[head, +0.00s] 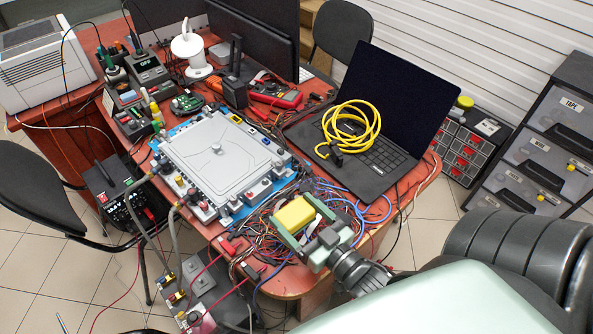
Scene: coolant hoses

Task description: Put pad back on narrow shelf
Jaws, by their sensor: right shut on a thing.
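A yellow block-shaped pad (295,214) is between the fingers of my right gripper (300,219), in front of the silver unit. The gripper is shut on it, with a pale green finger on either side. The pad shows above the tangle of wires at the table's near edge; I cannot tell its exact height over them. No narrow shelf can be clearly made out in this view. My left gripper is not in view.
The red-brown table (408,190) is crowded. A silver unit (215,150) lies on a blue mat. A laptop (375,185) with a coiled yellow cable (350,122) stands to its right. Hoses (160,225) hang at the front left. Drawer cabinets (535,150) stand at right.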

